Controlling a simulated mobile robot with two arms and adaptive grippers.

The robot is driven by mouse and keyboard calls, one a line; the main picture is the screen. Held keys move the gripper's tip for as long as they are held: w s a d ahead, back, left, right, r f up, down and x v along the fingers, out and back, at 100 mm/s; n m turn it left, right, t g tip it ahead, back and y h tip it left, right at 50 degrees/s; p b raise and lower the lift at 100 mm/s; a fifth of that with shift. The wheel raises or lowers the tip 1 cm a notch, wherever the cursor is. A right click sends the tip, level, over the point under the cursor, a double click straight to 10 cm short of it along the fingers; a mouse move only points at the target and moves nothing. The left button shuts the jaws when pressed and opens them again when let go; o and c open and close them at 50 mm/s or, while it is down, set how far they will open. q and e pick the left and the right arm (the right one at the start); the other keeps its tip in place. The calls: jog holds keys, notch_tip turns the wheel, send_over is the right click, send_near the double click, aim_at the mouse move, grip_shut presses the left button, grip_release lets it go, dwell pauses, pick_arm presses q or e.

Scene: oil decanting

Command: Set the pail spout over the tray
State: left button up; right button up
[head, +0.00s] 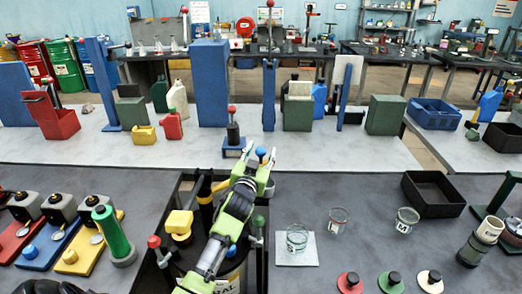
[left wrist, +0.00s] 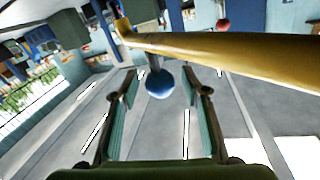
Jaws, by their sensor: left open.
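A yellow pail (head: 232,281) stands low in the dark-framed stand at the front middle, mostly behind my left arm. A yellow pipe, seemingly its spout (head: 215,187), shows beside my left gripper; the pipe (left wrist: 230,55) crosses the top of the left wrist view. A blue ball knob (head: 261,152) is on a short stem by the pipe. My left gripper (head: 260,158) is open, and in the left wrist view the knob (left wrist: 160,83) shows between its fingers, with no clear contact. A black empty tray (head: 433,194) sits on the right of the near table.
Glass jars (head: 297,238) and several knobbed discs (head: 390,281) stand right of the stand. A green cylinder (head: 113,236) and coloured bases with dark blocks stand left. A red-knobbed lever (head: 155,243) rises at the stand's left. A tall blue box (head: 210,83) stands behind.

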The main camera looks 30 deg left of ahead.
pick_arm(q)
jog(key=shift+w, duration=0.15)
jog(key=shift+c, duration=0.4)
grip_shut()
jog(key=s+d+m+t+h+p, duration=0.1)
jog(key=s+d+m+h+p, duration=0.1)
jog(key=d+m+h+p, duration=0.1)
jog(key=d+h+p, duration=0.1)
jog(key=d+h, duration=0.1)
jog(key=shift+s+d+p, duration=0.15)
jog(key=shift+d+p, duration=0.15)
jog(key=shift+o, duration=0.4)
grip_release()
